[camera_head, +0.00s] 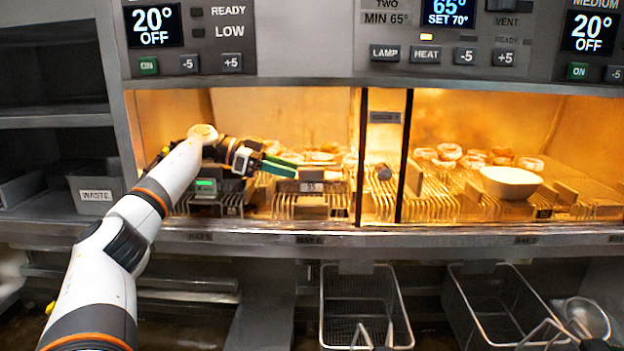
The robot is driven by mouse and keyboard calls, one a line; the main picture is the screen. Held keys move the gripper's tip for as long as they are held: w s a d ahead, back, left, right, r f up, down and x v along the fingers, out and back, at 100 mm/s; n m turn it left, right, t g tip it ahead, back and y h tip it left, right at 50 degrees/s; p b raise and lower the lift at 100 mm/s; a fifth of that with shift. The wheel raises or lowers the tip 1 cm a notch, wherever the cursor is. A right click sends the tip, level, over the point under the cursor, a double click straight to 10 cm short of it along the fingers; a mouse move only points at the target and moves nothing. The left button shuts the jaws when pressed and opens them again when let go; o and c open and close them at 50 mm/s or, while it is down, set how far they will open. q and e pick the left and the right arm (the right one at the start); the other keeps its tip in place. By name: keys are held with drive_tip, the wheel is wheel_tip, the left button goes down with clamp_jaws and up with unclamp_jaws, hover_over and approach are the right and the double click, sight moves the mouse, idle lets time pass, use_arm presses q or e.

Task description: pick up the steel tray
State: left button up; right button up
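My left arm comes in from the lower left and reaches into the lit warming bay. My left gripper (283,165), with green fingers, is over the wire racks in the left part of the bay. The fingers are seen nearly side-on, so I cannot tell whether they are open or shut. No object clearly shows between them. I cannot pick out a steel tray with certainty; the arm and gripper hide part of the left bay. My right gripper is not in view.
Slotted wire racks (430,207) line the bay, with round food pieces (448,152) and a white bowl (511,182) at right. Dark posts divide the bay. A steel ledge (400,238) runs in front. Below hang wire baskets (357,300).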

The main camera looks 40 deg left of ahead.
sight(312, 191)
use_arm(q)
drive_tip(key=shift+w+d+f, duration=0.15)
drive_tip(key=shift+w+d, duration=0.2)
drive_tip(key=shift+d, duration=0.05)
drive_tip(key=shift+w+d+f, duration=0.1)
drive_tip(key=shift+w+d, duration=0.3)
drive_tip(key=shift+w, duration=0.05)
drive_tip(key=p+x, duration=0.1)
drive_tip(key=x, duration=0.2)
drive_tip(key=shift+w+d+p, duration=0.15)
drive_tip(key=shift+d+p, duration=0.15)
drive_tip(key=shift+w+d+f, duration=0.1)
drive_tip(key=shift+w+d, duration=0.15)
drive_tip(key=shift+d, duration=0.05)
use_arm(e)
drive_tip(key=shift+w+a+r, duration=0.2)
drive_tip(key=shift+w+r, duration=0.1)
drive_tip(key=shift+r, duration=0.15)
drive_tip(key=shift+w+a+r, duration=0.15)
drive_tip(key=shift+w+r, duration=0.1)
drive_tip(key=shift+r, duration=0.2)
use_arm(q)
drive_tip(key=shift+a, duration=0.1)
drive_tip(key=shift+c, duration=0.3)
drive_tip(key=shift+c, duration=1.4)
clamp_jaws()
